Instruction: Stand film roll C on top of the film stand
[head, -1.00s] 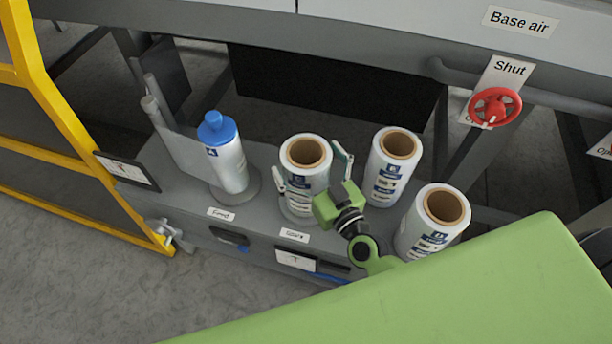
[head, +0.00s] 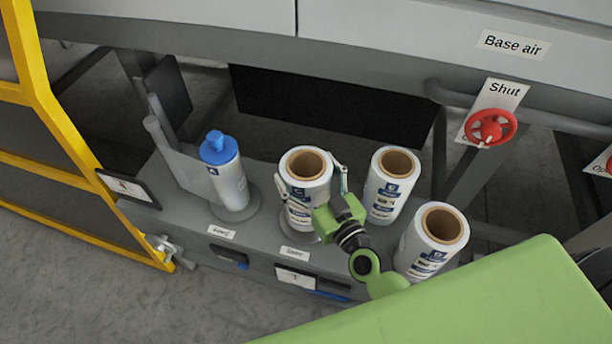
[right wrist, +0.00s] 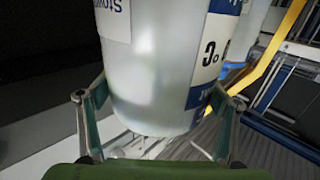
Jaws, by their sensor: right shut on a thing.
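Film roll C (head: 303,188) is a white roll with a brown core and a blue label. It stands upright at the middle of the grey bench. Its letter C shows in the right wrist view (right wrist: 207,52). My right gripper (head: 313,186) is shut on roll C, one finger on each side; it also shows in the right wrist view (right wrist: 158,104). A round grey disc shows partly under the roll; I cannot tell whether the roll rests on it. My left gripper is out of view.
Two more rolls stand close on the right, one behind (head: 391,187) and one in front (head: 432,243). A grey upright arm (head: 170,150) stands behind roll A. A yellow frame (head: 62,150) borders the left. A red valve wheel (head: 491,128) is at the upper right.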

